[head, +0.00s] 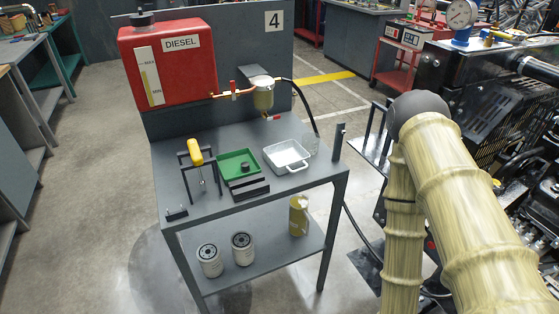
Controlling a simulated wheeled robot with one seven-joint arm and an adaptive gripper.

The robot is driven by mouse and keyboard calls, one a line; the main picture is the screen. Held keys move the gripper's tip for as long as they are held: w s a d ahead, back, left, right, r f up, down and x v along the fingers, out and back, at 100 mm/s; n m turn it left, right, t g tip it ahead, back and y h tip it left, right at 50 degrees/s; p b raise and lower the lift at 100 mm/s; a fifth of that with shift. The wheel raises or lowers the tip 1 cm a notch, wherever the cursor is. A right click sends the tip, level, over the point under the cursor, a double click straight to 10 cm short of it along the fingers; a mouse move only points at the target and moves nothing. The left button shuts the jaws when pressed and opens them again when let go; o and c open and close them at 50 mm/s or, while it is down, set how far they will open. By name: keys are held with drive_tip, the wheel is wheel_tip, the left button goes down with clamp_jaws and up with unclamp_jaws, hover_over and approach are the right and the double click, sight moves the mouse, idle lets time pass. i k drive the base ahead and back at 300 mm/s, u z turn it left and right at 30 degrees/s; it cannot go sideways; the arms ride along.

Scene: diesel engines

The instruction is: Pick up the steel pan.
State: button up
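The steel pan (287,165) is a shallow, light grey rectangular pan with small loop handles. It sits on the top of the grey workbench (225,203), toward the right side, below the filter bowl. My gripper is not in view. A beige, sleeve-covered arm with a dark rounded joint, which is mine, fills the right side of the head view, to the right of the bench and apart from the pan.
Left of the pan are a green tray (236,158), dark blocks and a yellow-handled tool (196,152). A red diesel tank (168,65) and fuel filter (263,95) stand behind. An engine (500,95) stands at right. Floor left of the bench is clear.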

sight(284, 158)
drive_tip(key=z, duration=2.2)
drive_tip(key=k, duration=1.5)
drive_tip(key=u, duration=2.25)
drive_tip(key=i, duration=0.5)
drive_tip(key=u, duration=0.1)
